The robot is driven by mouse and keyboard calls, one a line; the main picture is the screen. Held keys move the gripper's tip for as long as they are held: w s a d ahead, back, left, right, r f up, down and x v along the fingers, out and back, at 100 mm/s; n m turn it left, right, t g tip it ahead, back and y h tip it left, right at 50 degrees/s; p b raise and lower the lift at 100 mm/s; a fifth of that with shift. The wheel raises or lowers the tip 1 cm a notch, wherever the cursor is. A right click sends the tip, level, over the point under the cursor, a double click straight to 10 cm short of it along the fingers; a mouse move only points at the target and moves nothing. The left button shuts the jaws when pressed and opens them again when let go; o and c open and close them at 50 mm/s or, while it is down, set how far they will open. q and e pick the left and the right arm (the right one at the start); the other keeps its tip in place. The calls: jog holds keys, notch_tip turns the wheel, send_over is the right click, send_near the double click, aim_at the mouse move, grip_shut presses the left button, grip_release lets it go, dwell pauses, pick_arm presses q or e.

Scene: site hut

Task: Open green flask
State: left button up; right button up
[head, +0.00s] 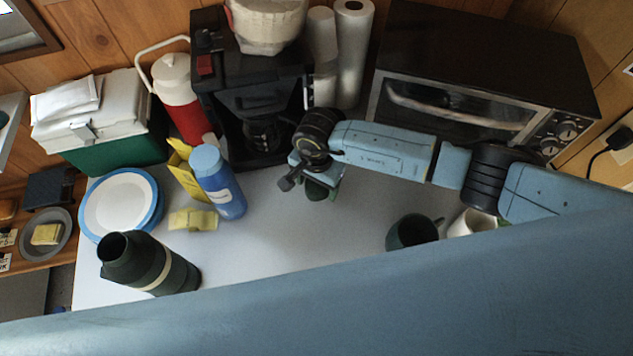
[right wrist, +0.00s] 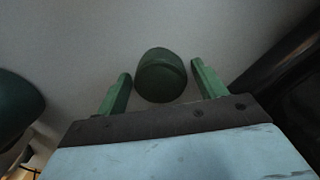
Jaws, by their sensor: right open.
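The green flask (head: 150,265) stands upright at the table's front left in the head view, with a pale band around its body. Its top shows a dark round mouth with no cap seen on it. My right gripper (head: 314,182) is well to the right of the flask, low over the table in front of the coffee maker. In the right wrist view its two green fingers are apart, and a small dark green rounded piece (right wrist: 160,76), which looks like a cap, sits between their tips. I cannot tell whether they touch it. My left gripper is not in view.
A blue bottle (head: 218,184), yellow sponge (head: 193,220) and stacked plates (head: 120,204) stand near the flask. The coffee maker (head: 222,88) and toaster oven (head: 470,110) line the back. A dark mug (head: 412,234) stands to the right. The table's middle is clear.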

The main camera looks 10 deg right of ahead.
aim_at(317, 185)
notch_tip(317, 185, up, 12)
jog(key=shift+p, duration=0.35)
